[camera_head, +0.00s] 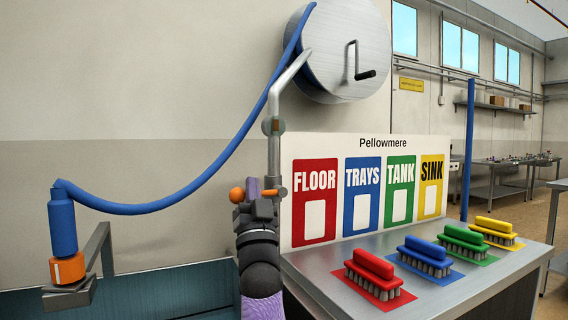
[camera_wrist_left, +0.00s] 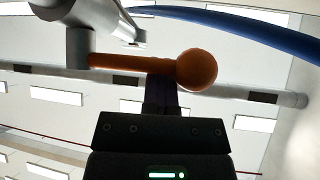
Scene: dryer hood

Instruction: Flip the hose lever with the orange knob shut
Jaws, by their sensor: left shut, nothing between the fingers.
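The hose lever (camera_wrist_left: 130,62) is an orange bar that ends in a round orange knob (camera_wrist_left: 197,70). In the head view the knob (camera_head: 237,195) shows left of the upright grey pipe (camera_head: 273,155), and the lever lies crosswise to the pipe. My left gripper (camera_head: 258,200) is at the lever, just right of the knob. In the left wrist view its dark fingers (camera_wrist_left: 162,96) are shut and empty, close by the bar beside the knob. Whether they touch it I cannot tell. My right gripper is not in view.
A blue hose (camera_head: 150,207) hangs from the metal reel (camera_head: 335,55) to a nozzle (camera_head: 62,230) on a wall bracket (camera_head: 100,250). A steel table (camera_head: 345,290) at right carries coloured brushes before a labelled board (camera_head: 385,144).

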